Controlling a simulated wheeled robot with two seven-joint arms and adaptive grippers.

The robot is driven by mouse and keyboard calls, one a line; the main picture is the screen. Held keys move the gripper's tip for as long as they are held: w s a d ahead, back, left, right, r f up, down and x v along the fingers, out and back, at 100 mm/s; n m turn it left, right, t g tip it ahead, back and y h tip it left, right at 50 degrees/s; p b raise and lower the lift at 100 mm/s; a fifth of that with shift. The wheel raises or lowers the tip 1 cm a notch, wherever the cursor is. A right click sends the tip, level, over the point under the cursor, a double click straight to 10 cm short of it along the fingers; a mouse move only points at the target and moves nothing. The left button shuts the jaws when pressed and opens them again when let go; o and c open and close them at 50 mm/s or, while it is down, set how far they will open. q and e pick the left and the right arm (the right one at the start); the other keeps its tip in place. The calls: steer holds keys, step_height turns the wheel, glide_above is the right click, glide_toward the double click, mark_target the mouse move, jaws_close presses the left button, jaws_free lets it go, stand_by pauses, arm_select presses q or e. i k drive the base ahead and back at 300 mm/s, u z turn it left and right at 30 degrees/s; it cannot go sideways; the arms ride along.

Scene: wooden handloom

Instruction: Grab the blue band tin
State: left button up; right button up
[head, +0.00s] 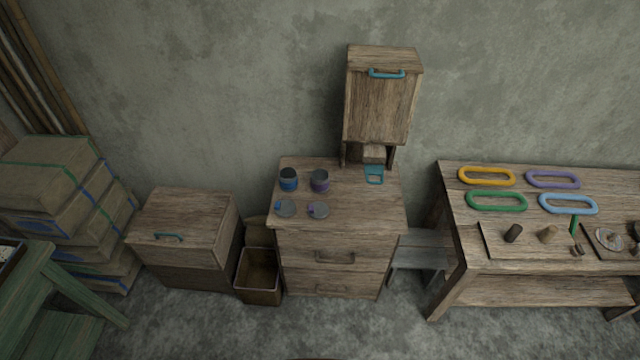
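The blue band tin (288,180) is a small grey, dark-topped tin with a blue band. It stands upright on the left part of the top of a wooden drawer cabinet (339,218). A similar tin with a purple band (320,181) stands just to its right, a small gap apart. In front of them lie two flat round lids, one with a blue mark (286,208) and one with a purple mark (318,210). Neither of my grippers shows in the head view.
A tall wooden box with a blue handle (382,96) stands at the cabinet's back right, a blue scoop-like piece (374,175) below it. Right is a workbench (455,207) with coloured loops. Left are a chest (184,236) and an open bin (258,275). The floor in front is clear.

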mark_target(288, 180)
steer(key=u, duration=0.4)
steer(key=k, duration=0.5)
steer(key=u, duration=1.6)
steer(key=i, duration=1.9)
steer(key=z, duration=0.6)
